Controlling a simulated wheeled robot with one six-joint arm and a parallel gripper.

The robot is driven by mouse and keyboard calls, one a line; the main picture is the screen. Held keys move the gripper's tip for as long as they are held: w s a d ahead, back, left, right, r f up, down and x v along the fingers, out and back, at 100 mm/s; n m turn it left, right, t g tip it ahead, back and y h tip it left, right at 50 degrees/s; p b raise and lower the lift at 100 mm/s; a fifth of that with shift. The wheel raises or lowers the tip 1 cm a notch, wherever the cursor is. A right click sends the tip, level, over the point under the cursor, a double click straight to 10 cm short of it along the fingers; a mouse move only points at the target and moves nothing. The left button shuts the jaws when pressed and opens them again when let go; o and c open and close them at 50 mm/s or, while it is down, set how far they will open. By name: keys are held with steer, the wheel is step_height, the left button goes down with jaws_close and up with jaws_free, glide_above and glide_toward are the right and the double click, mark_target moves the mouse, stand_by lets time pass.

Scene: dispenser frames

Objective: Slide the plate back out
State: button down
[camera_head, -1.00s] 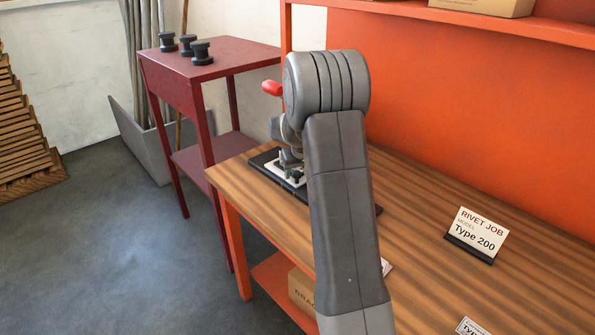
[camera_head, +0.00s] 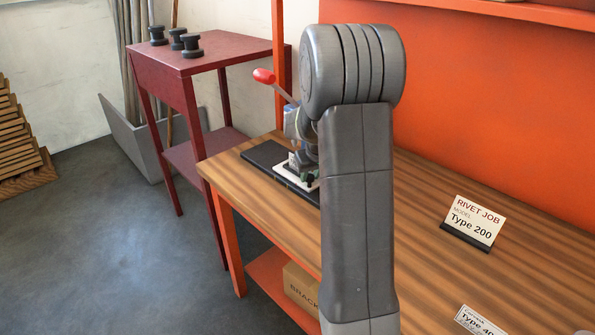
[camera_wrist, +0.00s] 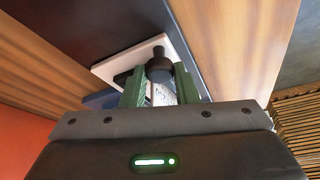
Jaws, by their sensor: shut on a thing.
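The white plate (camera_head: 284,174) lies on a long dark base (camera_head: 262,153) on the wooden bench; part of it is hidden behind my arm. In the wrist view the plate (camera_wrist: 172,44) carries a black upright knob (camera_wrist: 159,67). The green fingers of my gripper (camera_wrist: 160,90) stand on either side of the knob and are shut on it. My gripper (camera_head: 306,178) is low over the plate in the head view. A red-tipped lever (camera_head: 264,76) rises beside my arm, above the base; the mechanism under it is mostly hidden.
A dark red table (camera_head: 225,52) with several black spools stands at the left. A box (camera_head: 300,285) sits on the lower shelf.

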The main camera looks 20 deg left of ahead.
steer(key=s+d, duration=0.1)
steer(key=d, duration=0.1)
steer(key=s+d+b, duration=0.1)
steer(key=d, duration=0.1)
steer(key=s+d, duration=0.1)
steer(key=d, duration=0.2)
steer(key=shift+d+f, duration=0.1)
steer(key=c, duration=1.4)
jaws_free()
steer(key=shift+o, duration=1.3)
steer(key=shift+d, duration=0.2)
steer(key=shift+a, duration=0.1)
steer(key=v, duration=1.4)
steer(key=shift+f, duration=0.1)
steer(key=x, duration=1.3)
steer(key=shift+w+a+f, duration=0.15)
steer(key=shift+a+f, duration=0.15)
